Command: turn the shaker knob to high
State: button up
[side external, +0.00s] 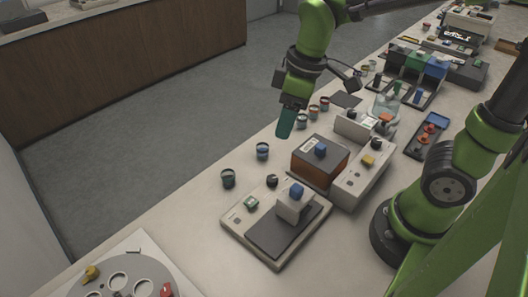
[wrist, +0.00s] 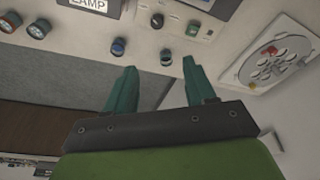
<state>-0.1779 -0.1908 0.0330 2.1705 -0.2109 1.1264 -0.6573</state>
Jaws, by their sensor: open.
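The shaker appears to be the low pale box (side external: 235,222) with a dark flat platform, at the front middle of the bench in the side view. Its round black knob (side external: 271,181) is on the edge facing my gripper, beside a small green panel (side external: 251,202). The knob also shows near the top of the wrist view (wrist: 157,20). Its setting is too small to read. My gripper (side external: 287,122) has teal fingers and hangs above and behind the knob, apart from it. In the wrist view the fingers (wrist: 159,68) are spread with nothing between them.
A white block with a blue top (side external: 294,203) stands on the platform. Two small jars (side external: 228,179) (side external: 262,151) stand beside the shaker at the bench edge. An orange-sided box (side external: 319,162) and another knobbed device (side external: 361,178) stand to its right.

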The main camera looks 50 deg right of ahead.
aim_at(272, 178)
jog(key=f+n, duration=0.3)
jog(key=f, duration=0.2)
jog(key=w+f+n+g, duration=0.1)
jog(key=f+n, duration=0.3)
jog(key=f, duration=0.2)
jog(key=w+a+f+n+g+h, duration=0.1)
jog(key=f+n, duration=0.3)
jog(key=f, duration=0.2)
jog(key=shift+w+f, duration=0.15)
jog(key=shift+w, duration=0.05)
grip_shut()
